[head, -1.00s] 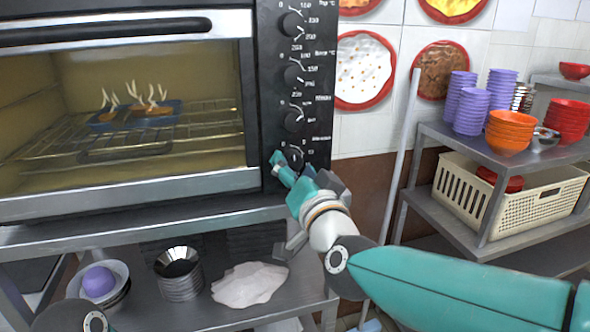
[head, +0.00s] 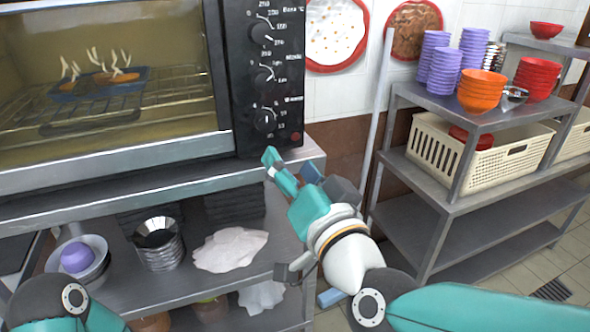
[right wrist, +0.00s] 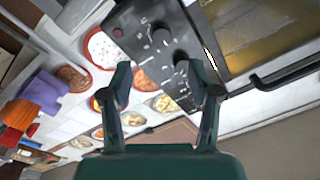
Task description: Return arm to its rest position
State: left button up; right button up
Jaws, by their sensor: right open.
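My right gripper (head: 283,172) is in front of the lower right corner of the oven (head: 110,165), near its control panel (head: 263,80). In the right wrist view its two fingers (right wrist: 162,92) stand apart with nothing between them. The knobs show beyond the fingers in that view, and a gap separates the gripper from the panel. Part of my left arm (head: 70,300) shows at the lower left of the head view, but its gripper is out of the frame.
Below the oven, a shelf holds bowls (head: 80,255), stacked metal bowls (head: 158,245) and a white cloth (head: 230,248). On the right, a metal rack (head: 410,150) carries purple cups (head: 438,62), orange bowls (head: 482,92) and a cream basket (head: 470,160). Inside the oven is a steaming blue tray (head: 95,85).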

jog(key=shift+s+d, duration=0.1)
jog(key=shift+s, duration=0.3)
